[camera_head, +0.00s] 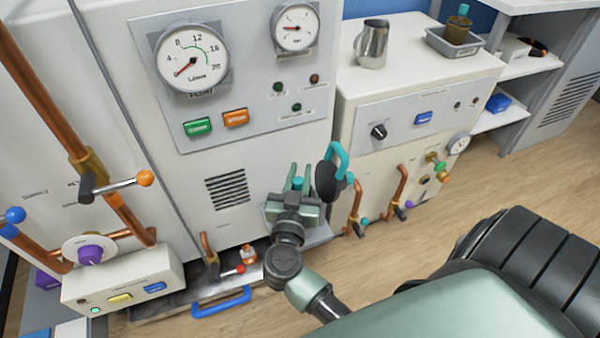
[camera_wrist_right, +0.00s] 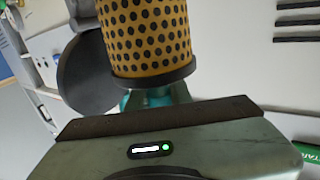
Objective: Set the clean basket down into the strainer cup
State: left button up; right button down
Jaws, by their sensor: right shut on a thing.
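My right gripper (camera_head: 297,182) is in front of the white cabinet, beside a black round lid (camera_head: 327,181) with a teal handle. In the right wrist view, the yellow basket (camera_wrist_right: 148,38) with dark holes and a dark rim is straight ahead of the gripper. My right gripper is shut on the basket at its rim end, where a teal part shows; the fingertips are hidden. The black lid stands open to the left of the basket in that view (camera_wrist_right: 88,72). The strainer cup cannot be made out; my gripper and the basket cover that spot. My left gripper is not in view.
Copper pipes (camera_head: 358,205) with small valves stand right of the gripper. A low tray with a blue handle (camera_head: 222,301) is below left. A gauge panel (camera_head: 245,120) is above. A metal jug (camera_head: 372,45) and a grey bin (camera_head: 455,42) stand on the right cabinet.

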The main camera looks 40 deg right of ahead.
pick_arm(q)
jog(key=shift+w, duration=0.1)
pick_arm(e)
jog(key=shift+f, duration=0.55)
jog(key=shift+f, duration=0.3)
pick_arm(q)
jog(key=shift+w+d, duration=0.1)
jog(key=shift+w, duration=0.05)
pick_arm(e)
jog(key=shift+f, duration=0.45)
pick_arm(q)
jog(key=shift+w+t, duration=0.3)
pick_arm(e)
jog(key=shift+f, duration=0.4)
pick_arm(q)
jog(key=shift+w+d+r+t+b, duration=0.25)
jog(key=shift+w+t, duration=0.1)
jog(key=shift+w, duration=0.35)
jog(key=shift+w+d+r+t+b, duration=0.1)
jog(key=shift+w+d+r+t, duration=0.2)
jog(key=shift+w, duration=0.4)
pick_arm(e)
jog(key=shift+f, duration=0.65)
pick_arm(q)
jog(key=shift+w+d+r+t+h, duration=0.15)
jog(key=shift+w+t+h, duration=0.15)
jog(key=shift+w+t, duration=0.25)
pick_arm(e)
jog(key=shift+f, duration=0.35)
